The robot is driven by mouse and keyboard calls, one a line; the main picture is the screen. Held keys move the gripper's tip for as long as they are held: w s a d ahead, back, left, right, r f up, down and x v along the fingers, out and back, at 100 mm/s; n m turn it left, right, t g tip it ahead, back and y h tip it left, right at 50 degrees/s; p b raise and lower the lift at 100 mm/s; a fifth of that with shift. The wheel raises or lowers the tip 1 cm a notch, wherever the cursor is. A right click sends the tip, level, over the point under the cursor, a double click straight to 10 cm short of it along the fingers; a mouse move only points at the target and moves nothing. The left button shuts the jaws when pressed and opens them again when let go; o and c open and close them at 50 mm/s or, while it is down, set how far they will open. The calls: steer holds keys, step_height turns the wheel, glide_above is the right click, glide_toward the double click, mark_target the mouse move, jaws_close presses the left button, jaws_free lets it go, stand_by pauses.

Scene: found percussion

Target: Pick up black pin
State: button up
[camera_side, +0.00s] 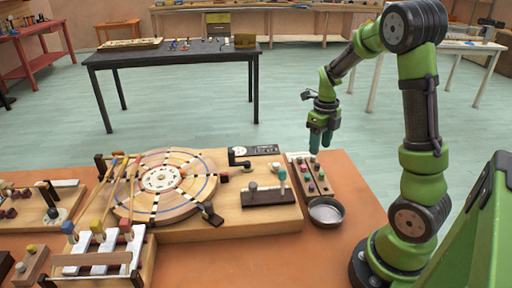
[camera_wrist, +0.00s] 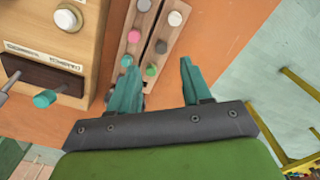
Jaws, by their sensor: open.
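A black pin (camera_wrist: 161,46) stands in the right row of a narrow wooden pin rack (camera_wrist: 154,32) in the wrist view. White, pink, green and grey pins stand around it. My gripper (camera_wrist: 155,75) is open and empty, its two teal fingers pointing at the rack. The black pin lies beyond the fingertips, between their lines. In the side view my gripper (camera_side: 320,146) hangs above the rack (camera_side: 322,190), clear of the pins. Which pin there is the black one, I cannot tell for sure.
A round metal dish (camera_side: 326,211) sits in front of the rack. Left of the rack is a wooden box with a teal-knobbed lever (camera_side: 281,178), and a large striped wooden disc (camera_side: 165,182) lies further left. The orange tabletop (camera_side: 352,185) right of the rack is clear.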

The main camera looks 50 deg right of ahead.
mark_target(317, 164)
step_height(317, 164, down, 8)
steer(key=shift+d+r, duration=0.1)
steer(key=shift+r, duration=0.15)
steer(key=shift+c, duration=0.4)
jaws_close()
